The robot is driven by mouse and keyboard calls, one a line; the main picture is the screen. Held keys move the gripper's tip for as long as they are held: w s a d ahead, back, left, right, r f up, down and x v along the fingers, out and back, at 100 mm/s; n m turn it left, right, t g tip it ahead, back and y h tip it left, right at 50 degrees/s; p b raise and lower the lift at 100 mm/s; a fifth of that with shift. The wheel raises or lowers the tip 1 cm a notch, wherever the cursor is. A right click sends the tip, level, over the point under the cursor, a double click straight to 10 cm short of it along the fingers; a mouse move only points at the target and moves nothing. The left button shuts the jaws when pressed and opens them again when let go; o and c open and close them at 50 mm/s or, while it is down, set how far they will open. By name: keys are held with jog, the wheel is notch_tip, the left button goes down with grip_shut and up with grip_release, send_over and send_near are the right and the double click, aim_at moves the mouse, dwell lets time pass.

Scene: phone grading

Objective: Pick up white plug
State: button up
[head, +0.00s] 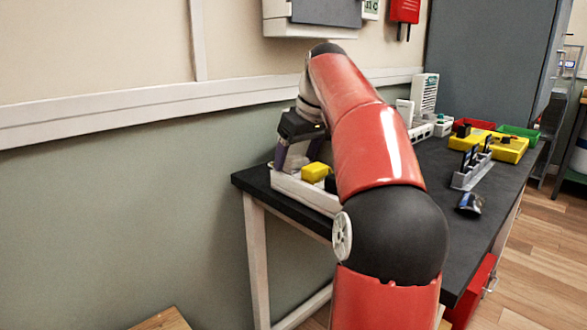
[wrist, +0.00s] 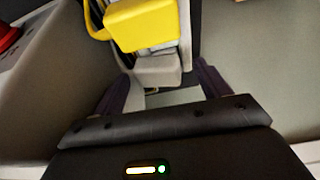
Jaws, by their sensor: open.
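My gripper (head: 297,160) reaches down over the white tray (head: 306,194) at the near left end of the dark table. In the wrist view, its two dark purple fingers (wrist: 162,78) are apart. A whitish-grey block, apparently the white plug (wrist: 158,70), lies between and just beyond the fingertips; I cannot tell whether they touch it. A yellow block (wrist: 142,25) with a yellow cable sits right beside the plug, farther from my gripper. In the head view the yellow block (head: 315,172) shows in the tray, while the plug is hidden.
The tray's walls (wrist: 52,75) rise close on both sides of the fingers. A black item (head: 331,184) lies by the yellow block. Farther along the table (head: 430,165) are a grey rack (head: 470,172), a yellow case (head: 500,147), and red and green bins. A wall stands close behind the tray.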

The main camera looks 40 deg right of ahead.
aim_at(293, 156)
jog(key=shift+f, duration=0.15)
jog(key=c, duration=1.3)
jog(key=shift+w+r+p, duration=0.1)
jog(key=shift+r+p, duration=0.2)
jog(key=shift+r, duration=0.3)
jog(key=shift+c, duration=0.8)
notch_tip(293, 156, up, 8)
jog(key=p, duration=0.4)
jog(key=shift+a+r, duration=0.1)
jog(key=shift+r, duration=0.1)
jog(key=shift+c, duration=0.6)
jog(key=shift+g, duration=0.5)
jog(key=shift+w+a+f+b, duration=0.1)
jog(key=shift+f+b, duration=0.8)
jog(key=shift+f, duration=0.7)
jog(key=shift+w+a+f+b, duration=0.1)
jog(key=shift+f+b, duration=0.8)
jog(key=shift+f, duration=0.7)
